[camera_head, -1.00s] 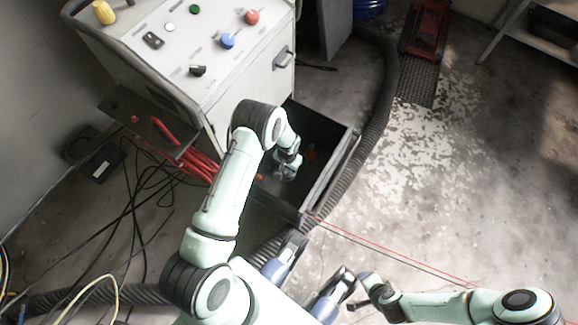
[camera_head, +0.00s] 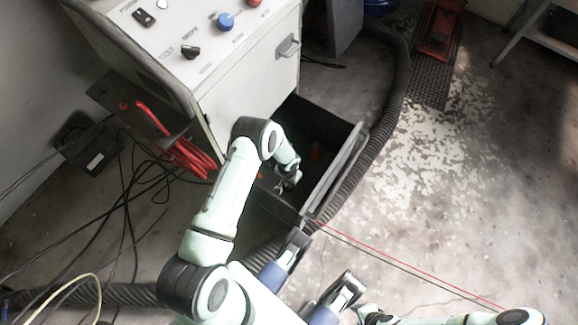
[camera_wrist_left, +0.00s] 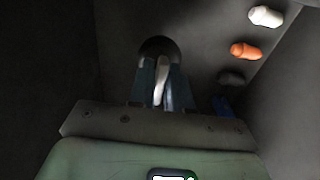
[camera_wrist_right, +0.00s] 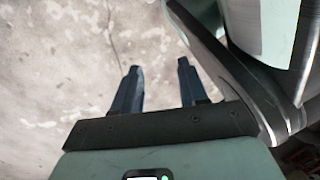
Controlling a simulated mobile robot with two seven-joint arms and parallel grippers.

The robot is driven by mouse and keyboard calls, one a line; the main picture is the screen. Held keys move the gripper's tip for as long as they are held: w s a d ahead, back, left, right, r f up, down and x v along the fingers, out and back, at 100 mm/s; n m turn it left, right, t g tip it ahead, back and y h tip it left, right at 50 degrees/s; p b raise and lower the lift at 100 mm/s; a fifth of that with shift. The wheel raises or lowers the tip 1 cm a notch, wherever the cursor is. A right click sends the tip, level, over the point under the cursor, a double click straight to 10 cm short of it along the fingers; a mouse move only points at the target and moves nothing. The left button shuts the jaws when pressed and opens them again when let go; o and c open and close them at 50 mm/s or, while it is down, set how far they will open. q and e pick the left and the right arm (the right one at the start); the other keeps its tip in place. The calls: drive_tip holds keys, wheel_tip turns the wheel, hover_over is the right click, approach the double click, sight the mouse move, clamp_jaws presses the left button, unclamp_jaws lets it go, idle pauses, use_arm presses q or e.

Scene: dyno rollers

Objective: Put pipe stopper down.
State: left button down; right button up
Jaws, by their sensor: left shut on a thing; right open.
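My left gripper (camera_head: 284,184) reaches down into the dark open drawer (camera_head: 344,160) of the white cabinet. In the left wrist view its fingers (camera_wrist_left: 163,84) are shut on a pale pipe stopper (camera_wrist_left: 161,80), seen narrow between them. A dark round patch lies just behind it; I cannot tell whether this is its shadow or part of it, nor whether the stopper touches the drawer floor. My right gripper (camera_wrist_right: 157,84) is open and empty above the concrete floor.
In the drawer, right of my left gripper, lie a white stopper (camera_wrist_left: 265,16), an orange one (camera_wrist_left: 246,50), a dark one (camera_wrist_left: 231,78) and a blue one (camera_wrist_left: 222,105). The cabinet (camera_head: 250,88) stands behind. A thick black hose (camera_head: 391,115) runs beside the drawer.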

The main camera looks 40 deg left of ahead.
use_arm(q)
wheel_tip(320, 180, down, 5)
drive_tip(key=shift+r+b, duration=0.15)
drive_tip(key=shift+b, duration=0.65)
drive_tip(key=shift+f, duration=0.25)
use_arm(e)
drive_tip(key=shift+g, duration=0.6)
drive_tip(key=s, duration=0.1)
drive_tip(key=s+f, duration=0.1)
drive_tip(key=s, duration=0.1)
drive_tip(key=shift+s+d+f, duration=0.2)
drive_tip(key=shift+s+f, duration=0.1)
drive_tip(key=shift+f, duration=0.05)
use_arm(q)
drive_tip(key=shift+f, duration=0.15)
drive_tip(key=c, duration=1.1)
unclamp_jaws()
drive_tip(key=shift+o, duration=0.2)
